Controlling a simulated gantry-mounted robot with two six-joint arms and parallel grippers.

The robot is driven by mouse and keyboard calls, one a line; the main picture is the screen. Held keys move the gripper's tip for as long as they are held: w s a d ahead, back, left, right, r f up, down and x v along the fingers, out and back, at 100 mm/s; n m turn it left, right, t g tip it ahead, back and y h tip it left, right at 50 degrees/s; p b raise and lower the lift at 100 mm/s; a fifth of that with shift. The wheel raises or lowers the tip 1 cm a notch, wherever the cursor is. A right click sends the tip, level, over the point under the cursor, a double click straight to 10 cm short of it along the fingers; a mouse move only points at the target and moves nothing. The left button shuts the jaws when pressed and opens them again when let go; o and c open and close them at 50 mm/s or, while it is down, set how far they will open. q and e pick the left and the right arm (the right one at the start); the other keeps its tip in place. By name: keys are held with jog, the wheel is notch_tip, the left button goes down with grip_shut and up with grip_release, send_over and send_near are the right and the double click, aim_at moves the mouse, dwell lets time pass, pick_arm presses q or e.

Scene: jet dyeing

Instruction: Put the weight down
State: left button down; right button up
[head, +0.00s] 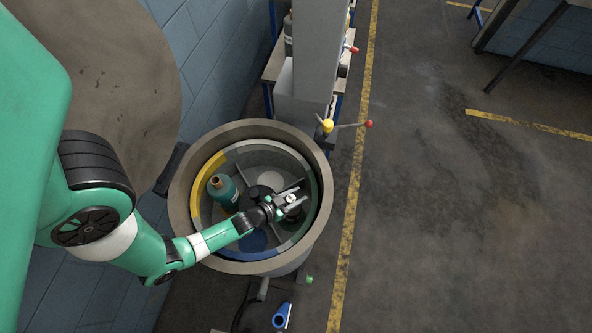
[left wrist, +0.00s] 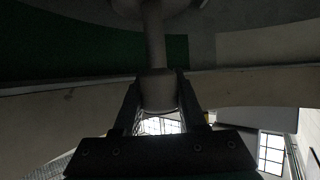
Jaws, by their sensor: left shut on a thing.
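The weight has a pale knob (head: 291,198) on top and a dark round body partly hidden under my fingers. My left gripper (head: 290,198) is shut on its knob, inside the round vessel (head: 180,205) and over the right part near the green sector. In the left wrist view the two fingers (left wrist: 158,100) pinch the knob (left wrist: 158,90), and a stem (left wrist: 154,45) runs from it to a wide disc (left wrist: 160,8). I cannot tell whether the weight touches the vessel's floor. My right gripper is not in view.
A teal bottle (head: 222,190) stands in the vessel, left of my gripper. The vessel has yellow (head: 203,181), blue and green sectors. A large round lid (head: 130,75) stands open at the left. A valve with yellow and red knobs (head: 327,126) is behind the rim. Open floor lies right.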

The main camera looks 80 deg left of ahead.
pick_arm(q)
jog(key=shift+w+f+b, duration=0.1)
jog(key=shift+f+b, duration=1.1)
jog(key=shift+f, duration=1.05)
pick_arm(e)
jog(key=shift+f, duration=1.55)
pick_arm(q)
jog(key=shift+f, duration=0.15)
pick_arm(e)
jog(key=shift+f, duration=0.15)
pick_arm(q)
jog(key=c, duration=0.9)
grip_release()
jog(key=shift+f, duration=0.15)
jog(key=o, duration=0.4)
jog(key=shift+o, duration=0.2)
jog(key=shift+r, duration=0.3)
jog(key=p+v, duration=0.2)
jog(key=v, duration=0.5)
jog(key=shift+s+p, duration=0.3)
jog(key=shift+p, duration=0.1)
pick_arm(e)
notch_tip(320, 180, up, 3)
